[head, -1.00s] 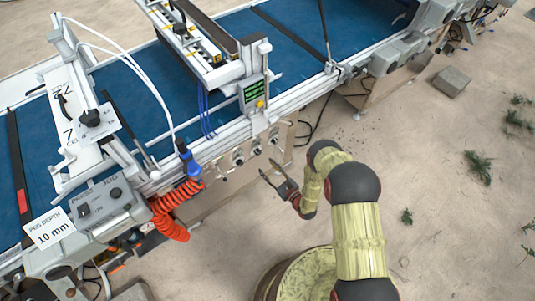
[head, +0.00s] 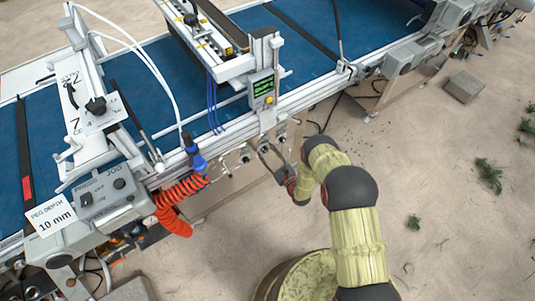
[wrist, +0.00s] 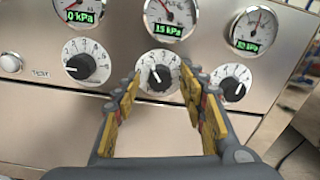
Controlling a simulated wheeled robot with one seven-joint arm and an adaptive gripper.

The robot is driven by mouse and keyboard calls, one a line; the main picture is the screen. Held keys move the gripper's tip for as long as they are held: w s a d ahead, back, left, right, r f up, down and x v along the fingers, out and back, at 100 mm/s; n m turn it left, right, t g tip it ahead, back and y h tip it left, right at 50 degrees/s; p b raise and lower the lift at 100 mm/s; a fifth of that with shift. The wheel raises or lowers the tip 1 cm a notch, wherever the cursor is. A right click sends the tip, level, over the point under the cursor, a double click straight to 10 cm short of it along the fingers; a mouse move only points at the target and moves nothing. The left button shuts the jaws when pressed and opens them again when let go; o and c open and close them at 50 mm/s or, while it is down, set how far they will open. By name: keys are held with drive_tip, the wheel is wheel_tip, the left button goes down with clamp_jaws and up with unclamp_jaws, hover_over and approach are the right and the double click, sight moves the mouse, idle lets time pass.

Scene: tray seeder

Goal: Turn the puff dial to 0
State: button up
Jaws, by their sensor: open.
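In the wrist view, three black knobs with numbered white scales sit in a row on a metal panel: a left dial (wrist: 80,67), a middle dial (wrist: 160,77) and a right dial (wrist: 232,90). I cannot surely read which is labelled puff. The gauge (wrist: 170,15) above the middle dial reads about 15 kPa. My gripper (wrist: 162,88) is open and empty, its yellow-padded fingers on either side of the middle dial in the picture. The right finger partly hides the right dial. Contact cannot be told. In the head view, my gripper (head: 272,150) is close to the panel.
A left gauge (wrist: 80,12) reads 0 kPa; a right gauge (wrist: 253,28) stands above the right dial. A white button (wrist: 10,63) is at the panel's left. A coiled orange hose (head: 180,190) hangs left of my gripper.

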drive_tip(key=shift+c, duration=0.7)
clamp_jaws()
drive_tip(key=shift+n, duration=0.3)
drive_tip(key=n+b, duration=0.2)
drive_tip(key=n, duration=0.2)
drive_tip(key=shift+f, duration=0.15)
drive_tip(key=n+b, duration=0.1)
drive_tip(key=n, duration=0.4)
drive_tip(key=shift+n, duration=0.4)
drive_tip(key=shift+o, duration=0.7)
unclamp_jaws()
